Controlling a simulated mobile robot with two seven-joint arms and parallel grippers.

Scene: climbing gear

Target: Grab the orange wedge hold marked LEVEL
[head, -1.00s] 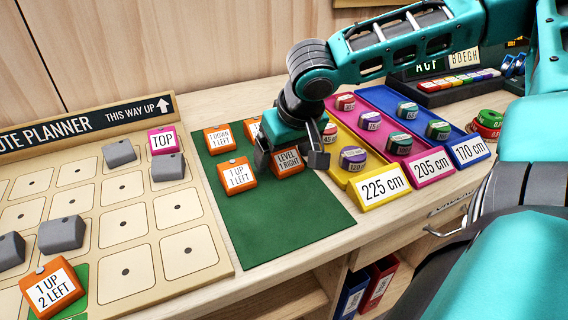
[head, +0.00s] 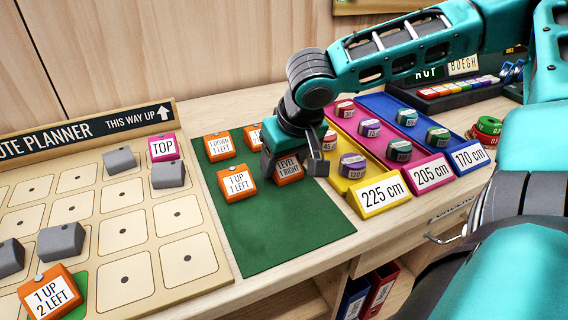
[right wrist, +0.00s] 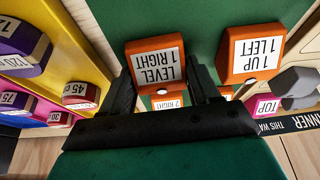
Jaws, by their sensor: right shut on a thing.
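The orange wedge hold marked LEVEL 1 RIGHT (head: 288,169) is at the right side of the green mat (head: 285,230) in the head view. My right gripper (head: 292,172) is shut on it, with a finger on either side. In the right wrist view the LEVEL wedge (right wrist: 157,62) sits between the two dark fingers (right wrist: 162,88), its label upside down. I cannot tell whether it is touching the mat or just lifted. My left gripper is not in view.
Orange wedges marked 1 UP 1 LEFT (head: 237,185) and 1 DOWN 1 LEFT (head: 219,146) are close on the left; another is partly hidden behind my gripper. The route planner board (head: 150,240) stands left. Yellow 225 cm tray (head: 380,196) is right. The mat's front is clear.

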